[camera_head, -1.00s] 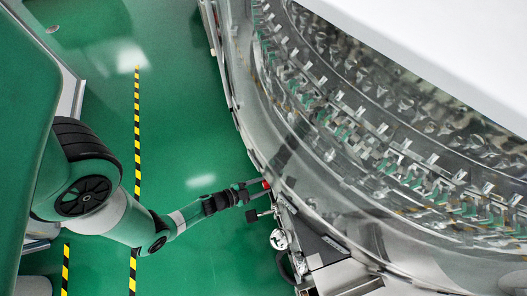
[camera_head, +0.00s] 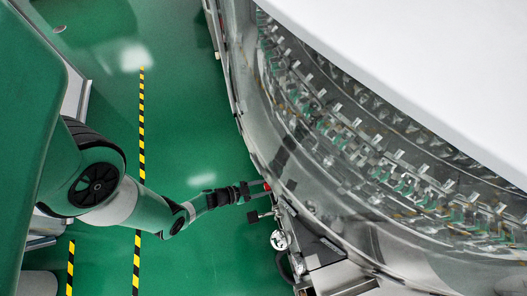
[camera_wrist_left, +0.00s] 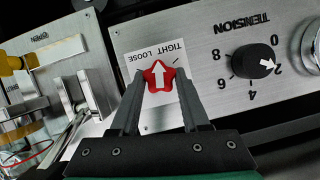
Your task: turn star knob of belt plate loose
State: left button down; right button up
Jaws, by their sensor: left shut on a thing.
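The red star knob (camera_wrist_left: 158,76) sits on a metal plate (camera_wrist_left: 120,41) with the printed words TIGHT and LOOSE, upside down in the left wrist view. Its white arrow points up in that picture, between the two words. My left gripper (camera_wrist_left: 159,80) is shut on the knob, one finger on each side. My right gripper is not in view.
Beside the plate is a black TENSION knob (camera_wrist_left: 253,62) with its arrow near 2. Metal brackets (camera_wrist_left: 81,101) and a yellow part (camera_wrist_left: 12,62) lie to the left. The transparent round washer wall (camera_head: 262,125) curves close by. Green floor (camera_head: 185,125) is open beside my arm.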

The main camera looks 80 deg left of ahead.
pick_arm(q)
jog(key=shift+a+f+n+t+h+b, duration=0.1)
jog(key=shift+a+n+t+h+b, duration=0.1)
jog(key=shift+n+h+b, duration=0.95)
jog(key=shift+a+f+n+t+h+b, duration=0.1)
jog(key=shift+n+t+h+b, duration=0.15)
jog(key=shift+n+h, duration=1.05)
jog(key=shift+a+f+n+t+h+b, duration=0.15)
jog(key=shift+n+h+b, duration=0.5)
jog(key=shift+n, duration=1.3)
jog(key=shift+r, duration=0.1)
jog(key=shift+d, duration=0.1)
jog(key=shift+c, duration=1.9)
grip_release()
jog(key=shift+r, duration=0.1)
